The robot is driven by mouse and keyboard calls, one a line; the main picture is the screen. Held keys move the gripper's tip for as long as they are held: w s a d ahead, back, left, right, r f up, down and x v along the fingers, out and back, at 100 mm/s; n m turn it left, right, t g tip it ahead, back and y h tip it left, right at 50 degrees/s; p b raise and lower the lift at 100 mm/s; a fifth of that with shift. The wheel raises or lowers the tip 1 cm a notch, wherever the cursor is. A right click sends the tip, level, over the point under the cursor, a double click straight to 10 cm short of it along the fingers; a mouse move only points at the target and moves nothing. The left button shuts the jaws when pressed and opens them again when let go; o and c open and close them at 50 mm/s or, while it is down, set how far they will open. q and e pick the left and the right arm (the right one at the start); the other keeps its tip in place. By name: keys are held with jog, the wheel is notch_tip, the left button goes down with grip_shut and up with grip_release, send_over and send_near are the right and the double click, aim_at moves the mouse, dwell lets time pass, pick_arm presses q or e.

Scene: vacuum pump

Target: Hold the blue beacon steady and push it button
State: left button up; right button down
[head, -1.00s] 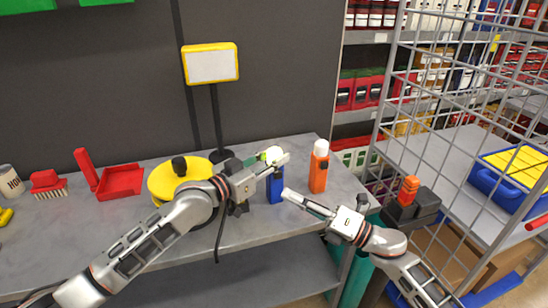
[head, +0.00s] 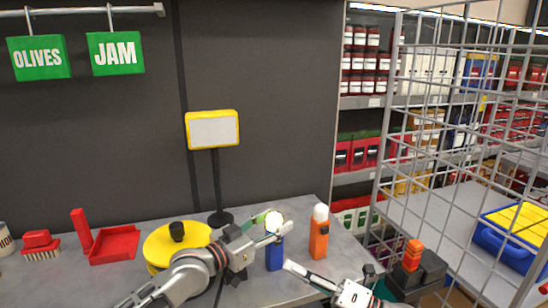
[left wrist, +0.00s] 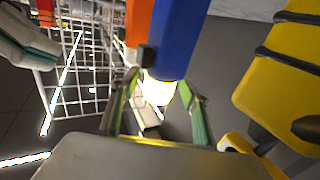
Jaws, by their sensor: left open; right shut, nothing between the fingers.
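The blue beacon (head: 275,256) stands upright on the grey bench, with a white rounded top. In the left wrist view, its blue body (left wrist: 177,38) runs up from a bright white top (left wrist: 158,90). My left gripper (head: 272,231) is open at the beacon's upper part. In the left wrist view, the left gripper's green-edged fingers (left wrist: 158,104) lie on either side of the top, with gaps visible. My right gripper (head: 288,266) is shut and empty, its tip just right of the blue body. I cannot tell whether it touches. No button can be made out.
An orange beacon (head: 319,238) stands to the right of the blue one. A yellow round object (head: 168,245), a sign on a stand (head: 213,130) and a red dustpan (head: 115,245) are at the left and back. A wire cage (head: 440,120) bounds the right side.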

pick_arm(q)
jog(key=v, duration=1.2)
jog(key=shift+d, duration=0.15)
